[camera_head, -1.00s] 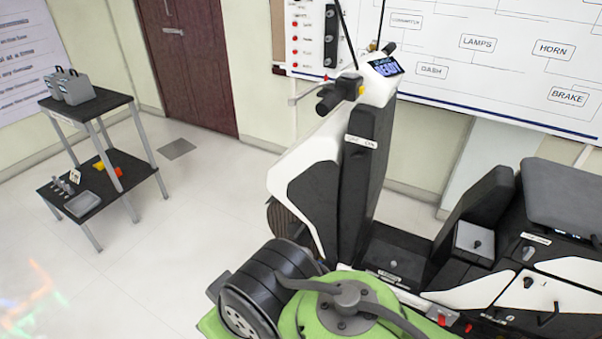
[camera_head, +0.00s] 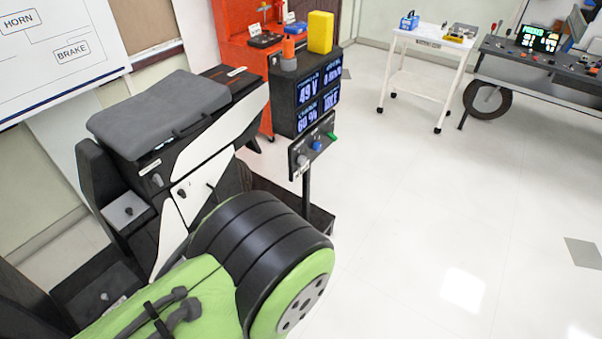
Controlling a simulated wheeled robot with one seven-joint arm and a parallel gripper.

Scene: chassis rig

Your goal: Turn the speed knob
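A small dark control panel (camera_head: 311,144) on a post stands right of the scooter. It carries a grey knob (camera_head: 302,160), a blue knob (camera_head: 317,145) and a green control (camera_head: 332,136). A small white label sits at its lower left, too small to read, so I cannot tell which is the speed knob. My green and black arm fills the lower middle, in front of the panel's post. My gripper is out of the frame.
The scooter (camera_head: 160,110) with its grey seat stands at left. Behind the panel is a display box (camera_head: 285,100) reading 49 V and 60 %. A white cart (camera_head: 415,75) and a workbench (camera_head: 550,60) stand at the back right. The floor at right is clear.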

